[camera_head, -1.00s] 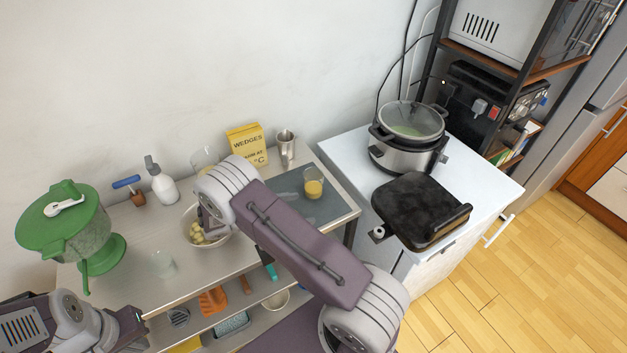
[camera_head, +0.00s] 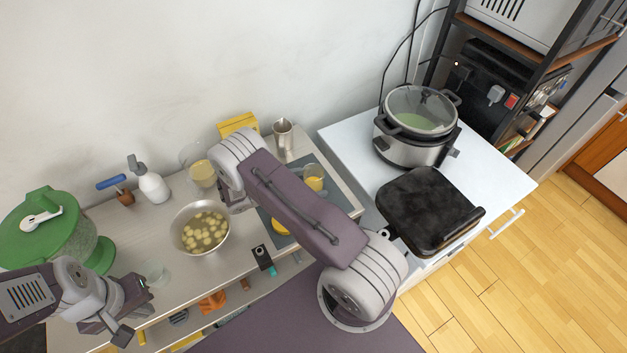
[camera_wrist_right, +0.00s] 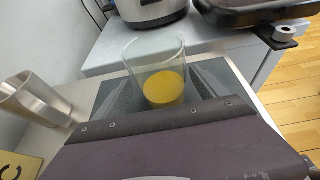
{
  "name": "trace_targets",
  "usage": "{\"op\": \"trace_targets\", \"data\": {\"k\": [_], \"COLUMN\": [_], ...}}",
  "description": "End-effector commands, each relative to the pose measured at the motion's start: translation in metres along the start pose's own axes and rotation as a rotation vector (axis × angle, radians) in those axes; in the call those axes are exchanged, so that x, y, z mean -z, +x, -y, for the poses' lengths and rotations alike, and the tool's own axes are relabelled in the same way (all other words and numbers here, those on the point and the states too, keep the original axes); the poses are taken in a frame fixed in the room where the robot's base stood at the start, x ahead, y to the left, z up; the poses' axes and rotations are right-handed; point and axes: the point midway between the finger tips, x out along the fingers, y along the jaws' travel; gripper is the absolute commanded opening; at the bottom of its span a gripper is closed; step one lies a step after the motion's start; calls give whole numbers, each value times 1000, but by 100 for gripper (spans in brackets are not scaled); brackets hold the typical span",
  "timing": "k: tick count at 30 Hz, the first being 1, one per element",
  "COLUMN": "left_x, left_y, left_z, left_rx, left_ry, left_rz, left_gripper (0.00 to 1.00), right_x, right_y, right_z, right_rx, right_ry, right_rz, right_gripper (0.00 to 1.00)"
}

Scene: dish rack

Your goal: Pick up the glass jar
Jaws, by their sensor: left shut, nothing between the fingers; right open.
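Several clear glass vessels stand on the counter, and I cannot tell which is the glass jar. A rounded glass with yellowish content (camera_head: 201,174) stands at the back near the wall. A glass with orange-yellow liquid (camera_head: 314,178) stands on the dark mat; it also shows upright in the right wrist view (camera_wrist_right: 162,82). A small clear glass (camera_head: 155,271) stands close to my left gripper (camera_head: 138,296), which is shut and empty at the counter's front left.
A metal bowl of pale round pieces (camera_head: 201,228) sits mid-counter. A cooker (camera_head: 415,125) and black grill (camera_head: 425,212) occupy the white cabinet.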

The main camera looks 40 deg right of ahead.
Motion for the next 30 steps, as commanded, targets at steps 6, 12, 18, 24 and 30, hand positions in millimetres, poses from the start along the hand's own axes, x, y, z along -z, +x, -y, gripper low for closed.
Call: {"op": "trace_targets", "data": {"k": [6, 12, 18, 24, 30], "left_x": [2, 1, 1, 1, 1], "left_y": [-15, -14, -14, -14, -14], "left_z": [0, 0, 0, 0, 0], "left_rx": [0, 0, 0, 0, 0], "left_ry": [0, 0, 0, 0, 0], "left_rz": [0, 0, 0, 0, 0], "left_gripper": [0, 0, 0, 0, 0], "right_x": [-3, -2, -2, -2, -3], "right_y": [36, 41, 40, 40, 40], "right_z": [2, 2, 2, 1, 1], "right_rx": [3, 0, 0, 0, 0], "right_ry": [0, 0, 0, 0, 1], "right_rz": [0, -1, -1, 1, 1], "right_gripper": [83, 83, 44, 0, 0]}}
